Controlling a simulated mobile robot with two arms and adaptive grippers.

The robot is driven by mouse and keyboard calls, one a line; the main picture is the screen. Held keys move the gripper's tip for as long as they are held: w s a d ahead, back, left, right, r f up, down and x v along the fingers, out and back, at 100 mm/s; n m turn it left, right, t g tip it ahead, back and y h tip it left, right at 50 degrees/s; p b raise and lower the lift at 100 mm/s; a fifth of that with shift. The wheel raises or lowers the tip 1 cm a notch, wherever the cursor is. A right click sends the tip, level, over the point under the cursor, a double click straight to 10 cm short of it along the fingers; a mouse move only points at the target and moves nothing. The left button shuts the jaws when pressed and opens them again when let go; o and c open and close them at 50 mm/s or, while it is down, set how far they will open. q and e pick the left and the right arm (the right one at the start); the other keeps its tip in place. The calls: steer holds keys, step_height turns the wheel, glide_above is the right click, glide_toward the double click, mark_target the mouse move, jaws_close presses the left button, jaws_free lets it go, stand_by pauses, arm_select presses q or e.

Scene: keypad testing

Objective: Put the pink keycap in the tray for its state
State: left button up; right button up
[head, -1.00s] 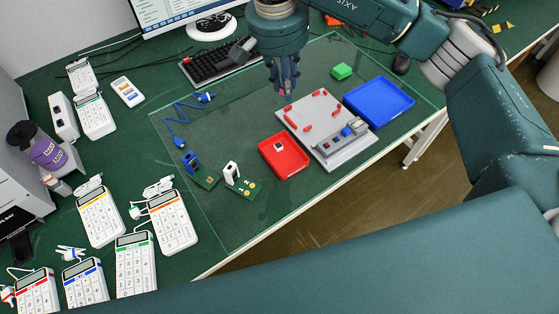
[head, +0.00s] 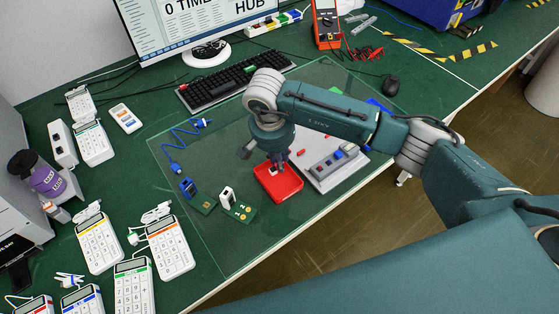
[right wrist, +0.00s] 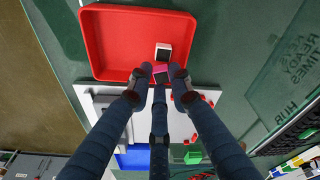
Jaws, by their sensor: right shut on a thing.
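My right gripper (head: 279,163) points down over the far edge of the red tray (head: 287,192). In the right wrist view my right gripper (right wrist: 161,75) is shut on the pink keycap (right wrist: 161,70), which sits between the fingertips at the edge of the red tray (right wrist: 95,45). A white-and-dark keycap (right wrist: 163,52) lies in the red tray close to the pink one. The blue tray (head: 378,106) is partly hidden behind my right arm; part of it also shows in the right wrist view (right wrist: 140,160). My left gripper is not in view.
A pale test plate (head: 318,182) with a grey button unit (head: 335,160) stands right of the red tray, partly under my arm. Small green boards (head: 238,211) stand to the left. Several calculator-like keypads (head: 170,245) fill the left side. A keyboard (head: 235,82) lies behind.

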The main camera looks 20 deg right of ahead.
steer(key=shift+s+f, duration=0.2)
steer(key=shift+f, duration=0.45)
steer(key=shift+s+f, duration=0.25)
jaws_close()
steer(key=shift+o, duration=1.9)
jaws_free()
steer(key=shift+f, duration=0.1)
steer(key=shift+o, duration=0.5)
steer(key=shift+w+f, duration=0.1)
steer(key=shift+w, duration=0.15)
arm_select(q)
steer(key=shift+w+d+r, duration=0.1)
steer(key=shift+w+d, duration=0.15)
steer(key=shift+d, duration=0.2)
arm_select(e)
steer(key=shift+w+r, duration=0.1)
steer(key=shift+r, duration=0.35)
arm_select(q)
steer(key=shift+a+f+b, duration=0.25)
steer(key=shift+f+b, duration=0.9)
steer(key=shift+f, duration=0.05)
arm_select(e)
step_height(320, 180, up, 12)
steer(key=s+a, duration=0.1)
steer(key=shift+a+f, duration=0.25)
